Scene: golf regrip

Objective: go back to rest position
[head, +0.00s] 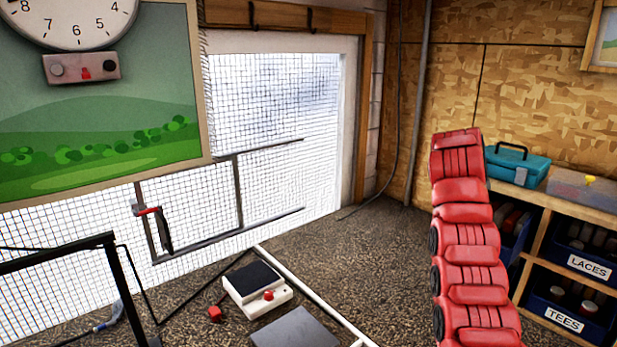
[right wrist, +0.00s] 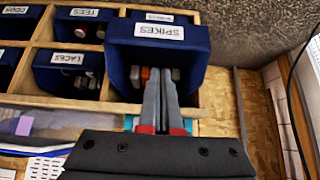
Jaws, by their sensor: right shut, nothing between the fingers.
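My right gripper (right wrist: 161,78) shows in the right wrist view. Its two grey fingers lie side by side, shut with nothing between them. The fingertips appear in front of the blue bin labelled SPIKES (right wrist: 190,45); I cannot tell the exact gap. Neither gripper shows in the head view. My left gripper is out of view.
A teal toolbox (head: 517,165) sits on the wooden shelf unit (head: 537,245). Blue bins labelled LACES (head: 588,266) and TEES (head: 565,320) stand below. A white box with a red button (head: 257,290) sits on the floor. Netting (head: 270,105) covers the opening behind.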

